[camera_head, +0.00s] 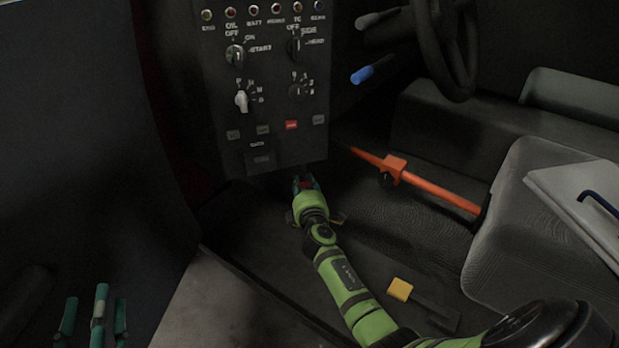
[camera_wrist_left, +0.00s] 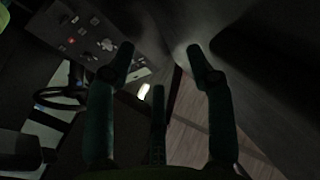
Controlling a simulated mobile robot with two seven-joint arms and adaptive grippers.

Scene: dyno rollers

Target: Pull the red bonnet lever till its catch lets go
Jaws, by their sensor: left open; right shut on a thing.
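The red bonnet lever (camera_head: 306,184) shows only as a small red patch under the lower edge of the dark control panel. My right gripper (camera_head: 307,181) is shut on it, and the fingers and green wrist hide most of it. How far the lever is pulled and its catch cannot be seen. My left gripper (camera_head: 96,306) is at the bottom left of the head view, far from the lever. In the left wrist view its fingers (camera_wrist_left: 160,65) are spread apart with nothing between them.
The control panel (camera_head: 215,100) with knobs and lamps hangs just above my right gripper. An orange bar (camera_head: 437,190) and a blue-tipped lever (camera_head: 362,75) are to the right. A yellow-ended piece (camera_head: 400,289) lies on the floor near my right arm. A seat (camera_head: 525,235) is at right.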

